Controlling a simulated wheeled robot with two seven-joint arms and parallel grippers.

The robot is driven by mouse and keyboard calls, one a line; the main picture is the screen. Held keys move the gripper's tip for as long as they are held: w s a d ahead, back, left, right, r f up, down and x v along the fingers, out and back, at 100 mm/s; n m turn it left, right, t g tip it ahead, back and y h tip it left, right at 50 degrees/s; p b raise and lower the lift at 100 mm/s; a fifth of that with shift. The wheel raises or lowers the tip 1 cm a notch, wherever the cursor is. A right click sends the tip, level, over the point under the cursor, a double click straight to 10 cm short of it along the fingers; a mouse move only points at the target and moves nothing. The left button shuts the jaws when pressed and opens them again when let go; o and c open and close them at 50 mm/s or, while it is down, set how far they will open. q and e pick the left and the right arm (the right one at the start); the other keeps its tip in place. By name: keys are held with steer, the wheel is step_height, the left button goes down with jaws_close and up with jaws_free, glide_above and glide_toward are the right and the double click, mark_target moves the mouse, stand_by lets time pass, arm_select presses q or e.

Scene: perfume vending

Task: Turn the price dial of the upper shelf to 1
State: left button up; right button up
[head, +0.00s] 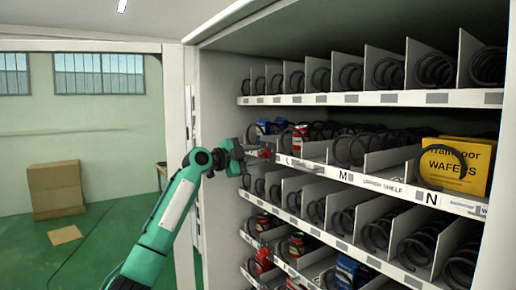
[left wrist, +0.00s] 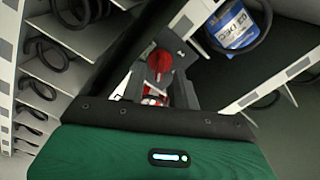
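The upper shelf (head: 380,187) is the rail marked "UPPER SHELF", with L, M and N labels. A small red part (head: 266,153) shows at its left end, right at my left gripper (head: 258,154). In the left wrist view, a round red piece (left wrist: 159,61) shows between and beyond the fingers of my left gripper (left wrist: 155,82), with red and white below it. I cannot tell whether this is the price dial, and no dial number is readable. The fingers look apart; contact is unclear. My right gripper is in neither view.
A yellow wafers box (head: 457,165) stands at the right of the upper shelf. A red can (head: 300,137) stands behind a coil close to my left gripper. The cabinet's side wall (head: 218,100) is near my arm. A cardboard box (head: 57,188) is far left.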

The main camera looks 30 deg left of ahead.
arm_select(q)
steer(key=shift+w+d, duration=0.35)
steer(key=shift+w, duration=0.3)
jaws_close()
